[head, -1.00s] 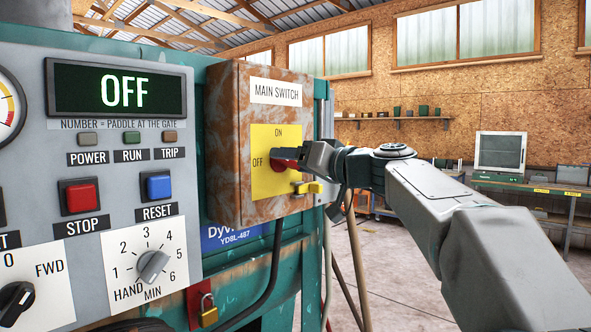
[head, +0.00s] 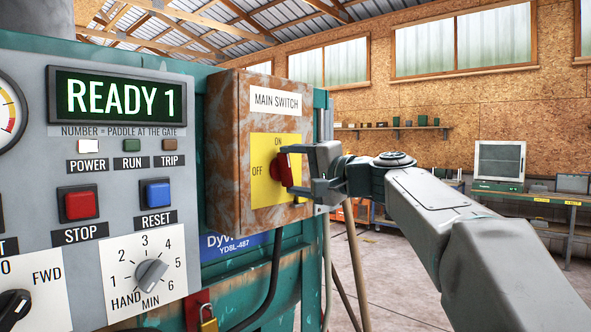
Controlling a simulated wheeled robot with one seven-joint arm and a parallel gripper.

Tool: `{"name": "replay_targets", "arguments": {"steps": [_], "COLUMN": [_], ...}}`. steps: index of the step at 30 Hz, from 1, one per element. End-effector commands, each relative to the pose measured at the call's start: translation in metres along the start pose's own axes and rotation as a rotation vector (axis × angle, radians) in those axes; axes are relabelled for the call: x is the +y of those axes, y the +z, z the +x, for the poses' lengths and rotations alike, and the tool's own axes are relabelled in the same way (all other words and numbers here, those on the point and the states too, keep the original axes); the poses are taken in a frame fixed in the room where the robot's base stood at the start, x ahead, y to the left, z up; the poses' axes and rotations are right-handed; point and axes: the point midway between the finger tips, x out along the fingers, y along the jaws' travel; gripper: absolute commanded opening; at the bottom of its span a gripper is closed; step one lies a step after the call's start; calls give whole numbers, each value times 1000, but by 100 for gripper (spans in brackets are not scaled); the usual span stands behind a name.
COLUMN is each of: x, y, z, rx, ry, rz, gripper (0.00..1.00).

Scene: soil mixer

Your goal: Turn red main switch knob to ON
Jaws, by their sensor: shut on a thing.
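The red main switch knob (head: 282,169) sits on the yellow plate (head: 262,190) of the rusty main switch box (head: 223,150). The knob stands upright, its upper end toward the ON mark at the top of the plate; the OFF mark is at the left. My gripper (head: 288,168) is shut on the knob from the right, one finger above and one below. The fingers hide part of the knob and plate. The display (head: 122,97) reads READY 1, and the POWER lamp (head: 88,146) is lit white.
The grey control panel (head: 40,168) left of the box carries a red STOP button (head: 80,204), a blue RESET button (head: 158,193) and a timer dial (head: 151,272). A padlock (head: 208,320) hangs below the box. The floor at the right is open before a workbench (head: 530,195).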

Motion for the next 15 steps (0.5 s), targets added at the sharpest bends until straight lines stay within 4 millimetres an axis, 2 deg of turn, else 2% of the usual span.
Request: {"name": "replay_targets", "arguments": {"steps": [6,15], "x": [0,1], "y": [0,0], "z": [0,0], "rx": [-1,0], "ry": [1,0], "rz": [132,225], "gripper": [45,45]}}
